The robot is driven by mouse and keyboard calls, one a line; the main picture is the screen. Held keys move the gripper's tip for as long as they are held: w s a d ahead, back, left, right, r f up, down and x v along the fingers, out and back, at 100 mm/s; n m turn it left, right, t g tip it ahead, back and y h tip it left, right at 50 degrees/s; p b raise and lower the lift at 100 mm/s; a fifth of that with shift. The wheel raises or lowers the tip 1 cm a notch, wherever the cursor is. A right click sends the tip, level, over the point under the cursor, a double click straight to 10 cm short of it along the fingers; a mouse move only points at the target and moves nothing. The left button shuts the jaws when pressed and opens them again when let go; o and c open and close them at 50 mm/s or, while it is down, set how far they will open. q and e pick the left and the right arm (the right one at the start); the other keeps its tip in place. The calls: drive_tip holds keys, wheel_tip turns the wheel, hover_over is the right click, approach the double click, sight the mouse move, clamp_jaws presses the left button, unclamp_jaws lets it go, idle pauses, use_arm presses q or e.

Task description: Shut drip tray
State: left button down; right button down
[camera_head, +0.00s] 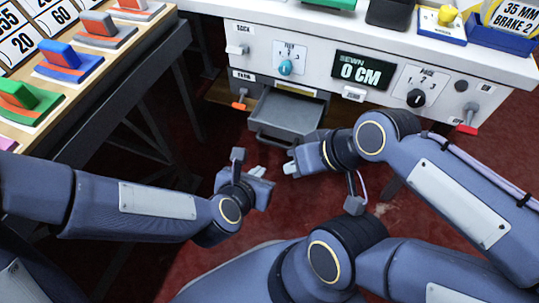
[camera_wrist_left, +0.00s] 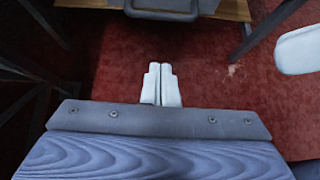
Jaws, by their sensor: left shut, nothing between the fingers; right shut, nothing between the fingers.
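The grey drip tray (camera_head: 285,115) is pulled out like a drawer from the front of the white machine (camera_head: 318,52), below its control panel. It looks empty. Its front edge also shows at the top of the left wrist view (camera_wrist_left: 162,13). My left gripper (camera_head: 258,171) is shut and empty, in front of the tray and apart from it. Its closed fingers (camera_wrist_left: 161,85) point toward the tray in the left wrist view. My right gripper (camera_head: 290,168) is shut, in front of the tray on the right, also apart from it.
A side table (camera_head: 70,82) with coloured blocks on cards stands at the left, its dark legs near my left arm. Red floor (camera_head: 220,130) lies open around the tray.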

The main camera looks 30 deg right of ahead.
use_arm(q)
drive_tip(key=w+d+f, duration=0.2)
drive_tip(key=w+d, duration=0.3)
drive_tip(key=d, duration=0.1)
drive_tip(key=shift+b, duration=0.35)
use_arm(e)
drive_tip(key=shift+f, duration=0.6)
